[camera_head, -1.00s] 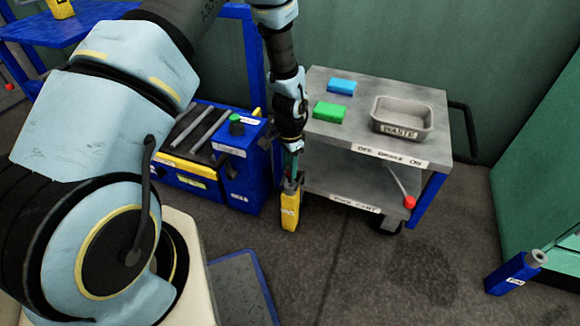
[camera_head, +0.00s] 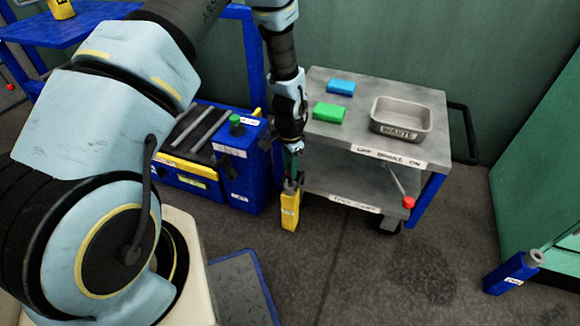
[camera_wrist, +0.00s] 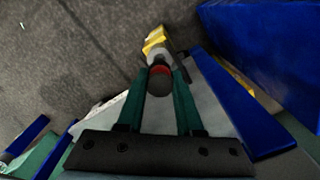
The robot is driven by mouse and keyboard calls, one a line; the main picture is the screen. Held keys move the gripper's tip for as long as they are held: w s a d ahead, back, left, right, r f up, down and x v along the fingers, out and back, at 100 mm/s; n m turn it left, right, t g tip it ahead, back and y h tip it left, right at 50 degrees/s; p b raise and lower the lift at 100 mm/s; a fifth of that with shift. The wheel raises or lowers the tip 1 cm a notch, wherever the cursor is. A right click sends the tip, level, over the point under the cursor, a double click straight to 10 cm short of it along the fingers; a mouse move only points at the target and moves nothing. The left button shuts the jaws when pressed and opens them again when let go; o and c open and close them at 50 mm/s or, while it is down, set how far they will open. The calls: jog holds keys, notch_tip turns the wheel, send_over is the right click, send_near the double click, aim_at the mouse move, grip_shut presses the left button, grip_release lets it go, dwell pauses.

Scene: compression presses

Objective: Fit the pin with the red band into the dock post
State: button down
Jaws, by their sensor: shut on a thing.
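My gripper (camera_head: 292,178) points down in the head view and is shut on the pin with the red band. In the wrist view, the pin's dark round end (camera_wrist: 160,84) and red band (camera_wrist: 160,70) show between the green fingers of my gripper (camera_wrist: 161,78). A yellow post (camera_head: 290,212) with a grey collar stands on the floor directly below my gripper. In the wrist view, the yellow post (camera_wrist: 154,36) and its collar (camera_wrist: 158,56) lie just past the red band. The pin's far end is hidden, so I cannot tell how deep it sits in the collar.
A grey trolley (camera_head: 345,73) with blue and green blocks and a waste bin (camera_head: 402,137) stands close on the right. A blue machine (camera_head: 246,180) is close on the left. The floor between is clear.

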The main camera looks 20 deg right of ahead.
jog(key=shift+f+b, duration=1.1)
jog(key=shift+f, duration=1)
jog(key=shift+c, duration=2.4)
grip_release()
notch_tip(320, 180, up, 11)
jog(key=p, duration=0.3)
jog(key=shift+f, duration=0.1)
